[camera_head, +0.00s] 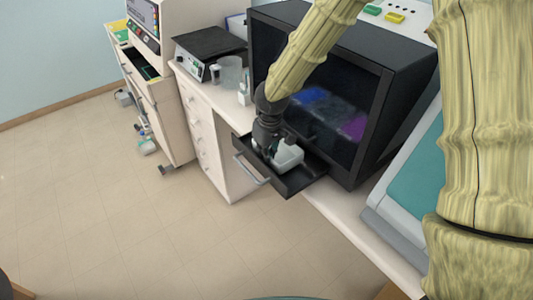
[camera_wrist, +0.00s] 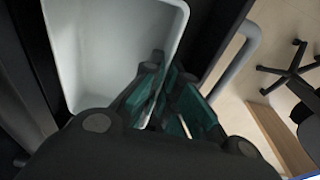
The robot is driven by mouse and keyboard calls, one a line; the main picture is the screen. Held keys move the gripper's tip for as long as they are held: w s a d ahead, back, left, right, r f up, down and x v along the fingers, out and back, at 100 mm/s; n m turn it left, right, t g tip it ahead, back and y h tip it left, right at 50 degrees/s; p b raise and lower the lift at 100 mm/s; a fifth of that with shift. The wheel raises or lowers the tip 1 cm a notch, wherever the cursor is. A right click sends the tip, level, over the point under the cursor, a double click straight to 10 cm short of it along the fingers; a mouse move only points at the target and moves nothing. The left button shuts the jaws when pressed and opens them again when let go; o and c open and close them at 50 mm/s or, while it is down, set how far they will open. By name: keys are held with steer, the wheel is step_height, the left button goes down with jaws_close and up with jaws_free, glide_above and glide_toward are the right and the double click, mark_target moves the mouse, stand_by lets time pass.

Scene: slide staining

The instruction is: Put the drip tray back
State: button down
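The white drip tray (camera_head: 289,157) sits in the pulled-out black drawer (camera_head: 303,181) at the foot of the dark-fronted machine. My gripper (camera_head: 268,150) reaches down over the tray's left end. In the wrist view the tray (camera_wrist: 95,50) fills the upper left, looking empty inside. The teal fingertips (camera_wrist: 168,88) of my gripper are close together at the tray's right wall, one on the inner side and one on the outer side, and look shut on it. The fingers hide the contact itself. I cannot tell whether the tray is lifted off the drawer floor.
The drawer's grey handle (camera_head: 252,169) sticks out over the floor. The dark-fronted machine (camera_head: 318,90) stands right behind the drawer. A glass beaker (camera_head: 229,72) and a hotplate-like device (camera_head: 208,48) stand on the counter at left. The floor in front is clear.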

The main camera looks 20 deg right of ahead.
steer(key=shift+f, duration=0.4)
steer(key=shift+f, duration=0.1)
steer(key=c, duration=1.9)
jaws_free()
steer(key=shift+s+d+r+b, duration=0.1)
steer(key=shift+s+r+b, duration=0.2)
steer(key=shift+r, duration=1.7)
steer(key=shift+s+r+b, duration=0.2)
steer(key=shift+r+b, duration=0.1)
steer(key=shift+r, duration=1.75)
steer(key=shift+s+d+r+b, duration=0.1)
steer(key=shift+s+r+b, duration=0.2)
steer(key=shift+r, duration=1.7)
